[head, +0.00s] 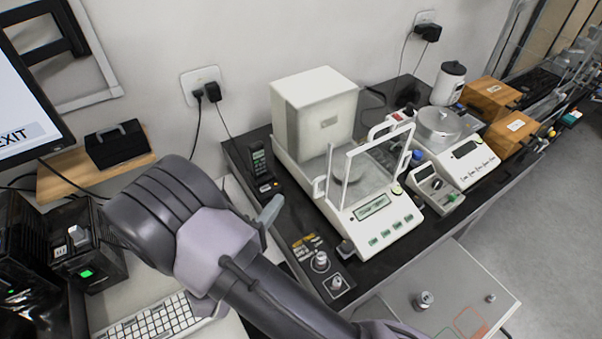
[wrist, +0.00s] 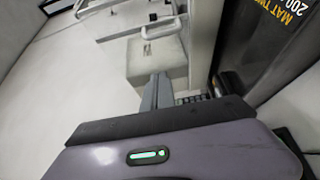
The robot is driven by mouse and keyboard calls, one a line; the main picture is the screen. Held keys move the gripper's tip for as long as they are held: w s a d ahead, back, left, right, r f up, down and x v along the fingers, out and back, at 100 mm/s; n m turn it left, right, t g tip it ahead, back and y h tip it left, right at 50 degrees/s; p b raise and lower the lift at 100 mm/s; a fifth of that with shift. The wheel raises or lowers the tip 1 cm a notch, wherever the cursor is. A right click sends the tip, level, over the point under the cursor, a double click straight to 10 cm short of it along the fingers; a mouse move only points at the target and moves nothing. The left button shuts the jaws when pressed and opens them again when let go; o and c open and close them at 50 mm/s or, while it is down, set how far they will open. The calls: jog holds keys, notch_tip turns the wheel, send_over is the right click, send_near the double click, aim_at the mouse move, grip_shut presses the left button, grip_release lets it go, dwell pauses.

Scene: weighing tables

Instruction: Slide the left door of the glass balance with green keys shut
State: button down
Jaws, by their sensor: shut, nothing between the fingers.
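The glass balance with green keys (head: 388,221) stands on the dark table, right of my arm in the head view. It has white-framed clear panes and a tall cream housing (head: 318,103) at its back. A white handle (head: 320,187) shows on its left side, by an upright white bar. The glass is too clear to tell how far the left door stands open. My gripper (head: 270,211) is shut and empty, left of the balance and apart from that handle. In the wrist view its fingers (wrist: 158,92) are together; a white handle-like loop (wrist: 162,29) shows beyond them.
Small metal weights (head: 321,261) sit by the table's front left. A second balance (head: 457,147) and a meter (head: 434,187) stand to the right. A monitor and keyboard (head: 150,320) are at left.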

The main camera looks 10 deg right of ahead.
jog(key=w+d+b, duration=0.3)
jog(key=w+d, duration=0.1)
jog(key=d, duration=0.4)
jog(key=shift+d, duration=0.25)
